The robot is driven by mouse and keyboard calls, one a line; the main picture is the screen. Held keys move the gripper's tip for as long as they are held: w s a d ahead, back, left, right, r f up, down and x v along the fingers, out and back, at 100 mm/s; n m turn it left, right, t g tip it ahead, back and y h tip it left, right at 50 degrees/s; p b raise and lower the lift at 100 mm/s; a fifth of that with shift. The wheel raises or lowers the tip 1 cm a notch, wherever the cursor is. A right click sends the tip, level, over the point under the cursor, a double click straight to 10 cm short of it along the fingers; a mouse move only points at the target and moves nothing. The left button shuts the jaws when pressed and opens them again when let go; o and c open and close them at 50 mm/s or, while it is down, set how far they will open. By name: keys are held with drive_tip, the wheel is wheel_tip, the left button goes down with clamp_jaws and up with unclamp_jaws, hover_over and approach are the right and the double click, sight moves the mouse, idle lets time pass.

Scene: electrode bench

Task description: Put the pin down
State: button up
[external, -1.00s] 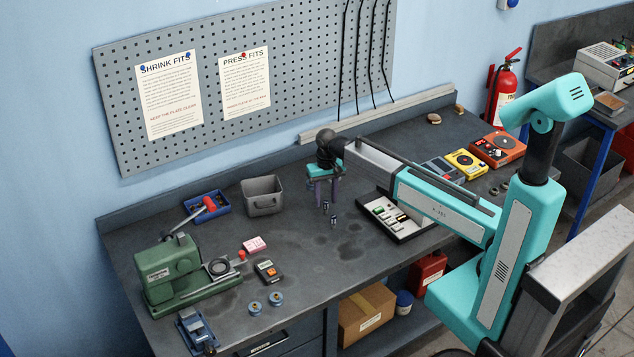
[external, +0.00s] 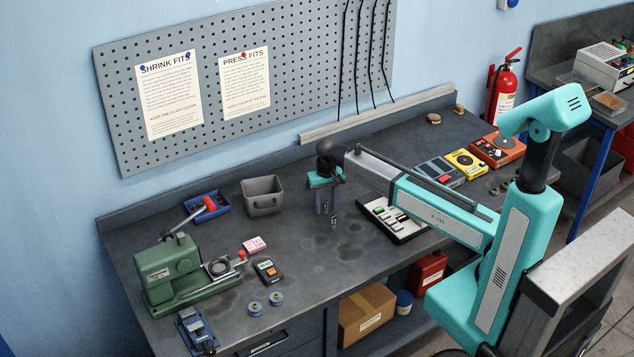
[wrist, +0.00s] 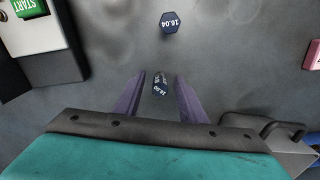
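My gripper (wrist: 160,80) is open, its two purple fingers pointing down at the bench, as the external view (external: 326,211) also shows. A small dark pin (wrist: 160,85) with a pale label stands between the fingertips. Gaps show on both sides of it, so neither finger appears to touch it. In the external view this pin (external: 325,208) is partly hidden by the fingers. A second dark pin, marked 16.04 (wrist: 170,22), stands outside the fingers; in the external view it (external: 333,222) is just right of and nearer than the gripper.
A tray-like panel with buttons (external: 394,219) lies right of the gripper. A grey bin (external: 262,196) and a pink block (external: 254,244) are to the left. A green press (external: 175,273) stands at the far left. The bench in front of the pins is clear.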

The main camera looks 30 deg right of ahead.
sight(326, 202)
clamp_jaws()
drive_tip(key=shift+r, duration=0.1)
drive_tip(key=shift+r+b, duration=1)
drive_tip(key=shift+r, duration=0.6)
drive_tip(key=s+d+b, duration=0.1)
drive_tip(key=s, duration=0.4)
drive_tip(key=s+d+r+b, duration=0.1)
drive_tip(key=s+b, duration=0.1)
drive_tip(key=s, duration=0.3)
drive_tip(key=s+d+b, duration=0.1)
drive_tip(key=s+d, duration=0.1)
drive_tip(key=s, duration=0.3)
drive_tip(key=shift+s+r, duration=0.25)
drive_tip(key=shift+r, duration=0.05)
